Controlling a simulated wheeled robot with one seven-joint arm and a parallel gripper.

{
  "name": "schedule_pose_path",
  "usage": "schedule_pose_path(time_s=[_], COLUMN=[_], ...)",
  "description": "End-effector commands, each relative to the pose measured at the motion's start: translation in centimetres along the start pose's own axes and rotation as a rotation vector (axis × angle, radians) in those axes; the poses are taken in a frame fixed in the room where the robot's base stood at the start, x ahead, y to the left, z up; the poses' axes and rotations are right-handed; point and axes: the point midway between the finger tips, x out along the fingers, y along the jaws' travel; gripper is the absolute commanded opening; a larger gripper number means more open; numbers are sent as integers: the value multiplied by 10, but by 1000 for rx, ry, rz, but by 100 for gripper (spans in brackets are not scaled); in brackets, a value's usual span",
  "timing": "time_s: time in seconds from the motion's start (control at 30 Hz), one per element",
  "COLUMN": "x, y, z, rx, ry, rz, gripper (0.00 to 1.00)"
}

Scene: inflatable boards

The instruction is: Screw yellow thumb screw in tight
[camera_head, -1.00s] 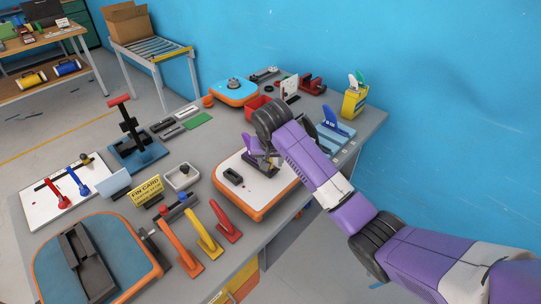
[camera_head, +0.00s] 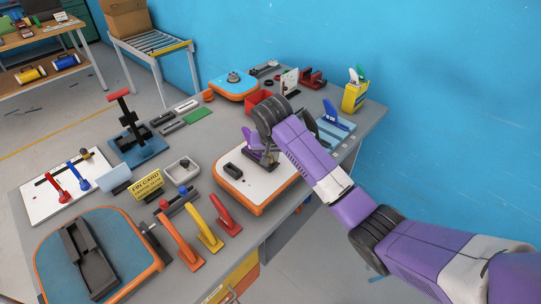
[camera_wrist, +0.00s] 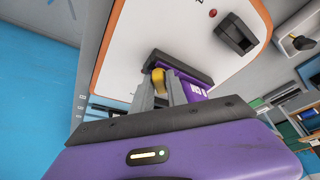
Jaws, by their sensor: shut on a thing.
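The yellow thumb screw (camera_wrist: 158,76) shows in the wrist view between the two grey fingers of my gripper (camera_wrist: 161,86). The fingers are shut on it. It sits beside a dark bracket or base on the white board with orange edge (camera_wrist: 130,45). In the head view, my gripper (camera_head: 262,157) is low over the right part of that same board (camera_head: 256,194). The screw is hidden from the head view there, and how deep it sits cannot be told.
A small black box (camera_head: 233,169) sits on the board's left part. Yellow and red levers (camera_head: 228,220) stand in front. A yellow sign (camera_head: 146,185) and a small grey tray (camera_head: 183,170) are to the left. A blue rack (camera_head: 335,125) is close on the right.

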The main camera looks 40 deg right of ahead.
Motion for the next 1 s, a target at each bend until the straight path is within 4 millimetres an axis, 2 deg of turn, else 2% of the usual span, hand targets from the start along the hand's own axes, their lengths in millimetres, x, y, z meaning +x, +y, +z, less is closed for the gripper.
schedule_pose_path(time_s=[0.17,0.6,1.0], x=[-2,-1,-1], y=[-1,-2,-1], z=[0,0,0], rx=[36,260,293], ry=[-1,-1,-1], rz=[15,109,122], gripper=[0,0,0])
